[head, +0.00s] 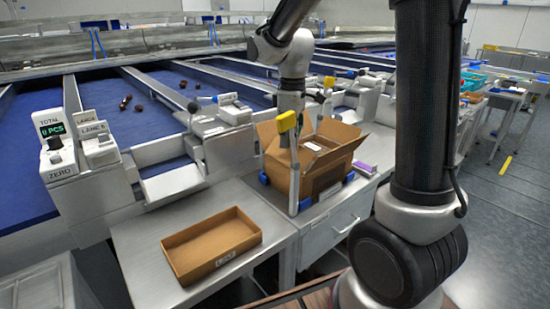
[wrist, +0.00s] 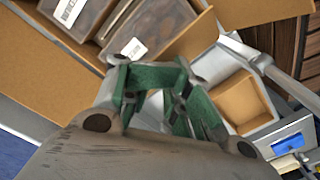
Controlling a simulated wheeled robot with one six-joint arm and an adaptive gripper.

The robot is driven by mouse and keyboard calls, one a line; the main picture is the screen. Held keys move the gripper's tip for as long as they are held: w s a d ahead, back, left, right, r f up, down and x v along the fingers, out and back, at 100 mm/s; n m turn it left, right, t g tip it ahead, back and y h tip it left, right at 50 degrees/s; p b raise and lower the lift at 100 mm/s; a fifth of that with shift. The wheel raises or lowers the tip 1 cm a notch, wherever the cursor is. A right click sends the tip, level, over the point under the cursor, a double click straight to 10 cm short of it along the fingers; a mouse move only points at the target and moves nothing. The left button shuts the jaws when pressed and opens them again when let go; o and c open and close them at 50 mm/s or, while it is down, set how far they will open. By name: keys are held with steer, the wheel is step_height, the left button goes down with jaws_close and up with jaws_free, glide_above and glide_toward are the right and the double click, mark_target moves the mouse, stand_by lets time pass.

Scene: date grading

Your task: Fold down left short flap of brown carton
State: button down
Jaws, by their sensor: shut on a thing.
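The brown carton (head: 327,178) stands open on the steel bench, with flaps raised at its top. In the wrist view its flaps (wrist: 265,12) show close by, and dark packs with white labels lie inside it. In the wrist view the green fingers of my gripper (wrist: 160,85) are close together at the edge of a brown flap (wrist: 192,42), which I take to be the left short flap. The exact contact is hidden by the fingers.
The yellow-headed post (head: 294,185) stands right in front of the carton. An empty shallow brown tray (head: 209,245) lies on the bench at the left front. A purple box (head: 365,168) sits right of the carton. Blue corner holders (head: 264,178) flank the carton's base.

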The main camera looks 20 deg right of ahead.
steer(key=shift+w+d, duration=0.1)
steer(key=shift+d, duration=0.1)
steer(key=shift+f, duration=1.95)
step_height(320, 180, up, 11)
